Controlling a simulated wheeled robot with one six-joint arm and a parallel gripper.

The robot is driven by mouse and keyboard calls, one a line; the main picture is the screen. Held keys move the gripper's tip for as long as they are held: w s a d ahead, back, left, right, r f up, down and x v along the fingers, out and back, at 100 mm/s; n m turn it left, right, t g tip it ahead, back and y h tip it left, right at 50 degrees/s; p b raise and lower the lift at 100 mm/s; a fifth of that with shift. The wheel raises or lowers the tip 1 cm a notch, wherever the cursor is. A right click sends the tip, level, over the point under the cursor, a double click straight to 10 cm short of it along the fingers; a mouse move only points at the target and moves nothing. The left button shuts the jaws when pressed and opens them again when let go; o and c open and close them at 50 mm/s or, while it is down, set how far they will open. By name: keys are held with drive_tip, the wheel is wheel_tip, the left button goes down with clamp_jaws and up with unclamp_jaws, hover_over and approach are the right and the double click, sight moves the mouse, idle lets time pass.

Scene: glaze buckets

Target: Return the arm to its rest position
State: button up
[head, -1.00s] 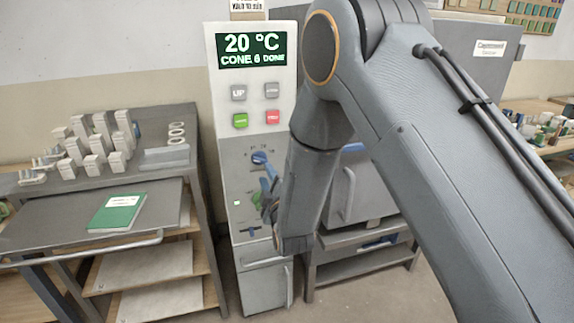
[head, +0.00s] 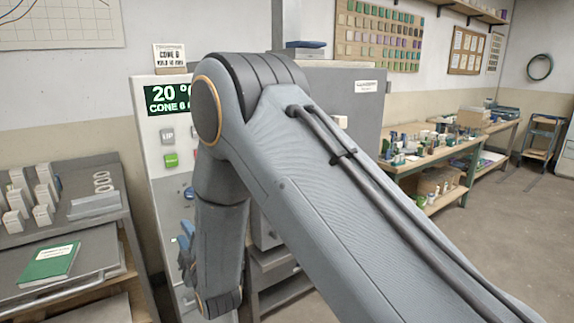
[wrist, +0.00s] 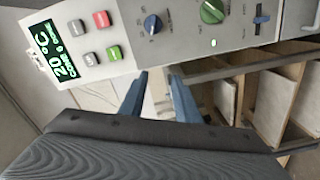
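My arm fills the middle of the head view, folded down at the elbow in front of a white control panel (head: 148,135). My gripper (wrist: 158,78) shows two blue fingers in the wrist view, apart with nothing between them. In the head view my gripper (head: 187,250) is mostly hidden behind my own forearm.
A green display (head: 166,99) reads 20 °C on the panel. At left a cart (head: 98,243) holds a green book (head: 49,263) and several white blocks. A grey cabinet (head: 352,118) stands behind my arm. A cluttered bench (head: 425,160) is at right, with open floor in front.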

drive_tip(key=d+f+m+g+h, duration=0.2)
drive_tip(key=d+m+g+h, duration=0.6)
drive_tip(key=d, duration=1.7)
drive_tip(key=s+d+m+g+h, duration=0.1)
drive_tip(key=s+d+m+g, duration=0.2)
drive_tip(key=s+d+m, duration=0.3)
drive_tip(key=s+d+r+m+g+h, duration=0.1)
drive_tip(key=s+d+m+g, duration=0.2)
drive_tip(key=s+d, duration=1.3)
drive_tip(key=s+m, duration=0.3)
drive_tip(key=s, duration=0.1)
drive_tip(key=shift+d+m, duration=0.25)
drive_tip(key=shift+m, duration=0.05)
